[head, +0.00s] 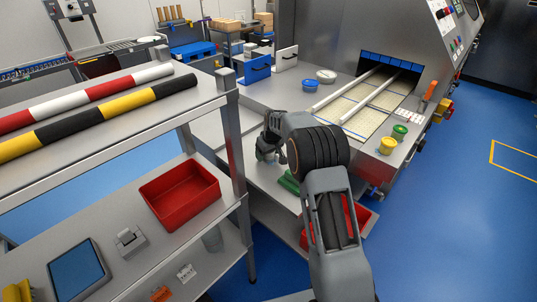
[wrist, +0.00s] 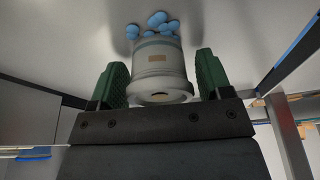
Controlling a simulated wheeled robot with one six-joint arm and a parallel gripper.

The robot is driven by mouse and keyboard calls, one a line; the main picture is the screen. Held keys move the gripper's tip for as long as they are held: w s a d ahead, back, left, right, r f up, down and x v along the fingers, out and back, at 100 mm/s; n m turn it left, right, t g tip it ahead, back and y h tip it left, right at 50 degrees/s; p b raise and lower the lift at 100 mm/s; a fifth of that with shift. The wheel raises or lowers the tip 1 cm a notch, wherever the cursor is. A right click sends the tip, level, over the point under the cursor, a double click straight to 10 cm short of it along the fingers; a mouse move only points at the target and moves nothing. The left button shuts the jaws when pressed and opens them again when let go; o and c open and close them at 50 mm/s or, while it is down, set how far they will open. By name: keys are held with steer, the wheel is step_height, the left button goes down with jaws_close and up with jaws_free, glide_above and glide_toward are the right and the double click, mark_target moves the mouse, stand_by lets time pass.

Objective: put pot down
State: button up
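The pot (wrist: 160,62), a pale grey round vessel with a tan label, is between the two green fingers of my gripper (wrist: 163,75) in the wrist view. The left finger is close beside it and a narrow gap shows at the right finger. Contact is not clear. Several blue rounded pieces (wrist: 158,22) show at the pot's far end against a grey surface. Whether the pot rests on that surface is not clear. In the head view my arm hides the pot, and a bit of green (head: 289,182) shows beside my arm above the low grey surface.
A red bin (head: 180,195) stands on the left shelf; another red bin (head: 361,216) is partly behind my arm. Striped rollers (head: 98,115) lie on the upper shelf. Blue (head: 310,85) and white (head: 326,76) tubs stand by the machine, with yellow (head: 387,146) and green (head: 400,131) ones right.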

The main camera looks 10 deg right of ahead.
steer(key=c, duration=0.8)
steer(key=shift+r, duration=0.1)
